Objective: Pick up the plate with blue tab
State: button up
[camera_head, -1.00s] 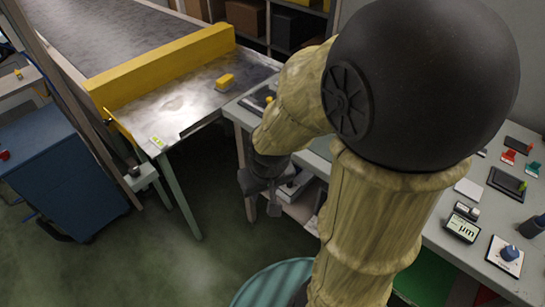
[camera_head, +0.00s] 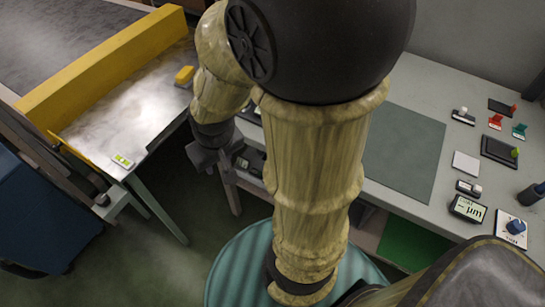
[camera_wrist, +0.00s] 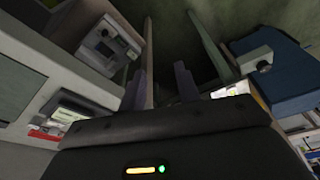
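No plate with a clearly blue tab can be made out. A white square piece with a dark blue knob (camera_head: 515,228) lies at the right end of the bench; I cannot tell whether it is a plate with a tab. A dark plate with a green tab (camera_head: 500,150) and a dark plate with a red tab (camera_head: 502,107) lie farther back. My gripper (camera_head: 208,158) hangs between the conveyor and the bench, far left of these pieces. In the wrist view its two fingers (camera_wrist: 160,82) stand apart with nothing between them.
The grey bench (camera_head: 412,98) runs along the right, with a bare dark mat (camera_head: 405,155) in its middle. A display unit (camera_head: 467,208) stands near its front edge. The conveyor's metal end (camera_head: 130,110) and yellow beam (camera_head: 105,65) are at left. A blue cabinet (camera_head: 40,225) stands lower left.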

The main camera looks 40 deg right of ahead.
jog(key=w+d+f+m+h+b, duration=0.1)
jog(key=w+f+m+b, duration=0.25)
jog(key=f, duration=0.55)
jog(key=w+d+f+m+h+b, duration=0.1)
jog(key=w+f+m+b, duration=0.2)
jog(key=f, duration=0.7)
jog(key=d+f+m+t+h+b, duration=0.2)
jog(key=d+f+m+h+b, duration=0.2)
jog(key=d+f+m+h, duration=0.3)
jog(key=d+f+h, duration=0.2)
jog(key=d+f, duration=0.3)
jog(key=d, duration=0.1)
jog(key=shift+s+f+b, duration=0.2)
jog(key=shift+f+b, duration=0.05)
jog(key=shift+b, duration=0.15)
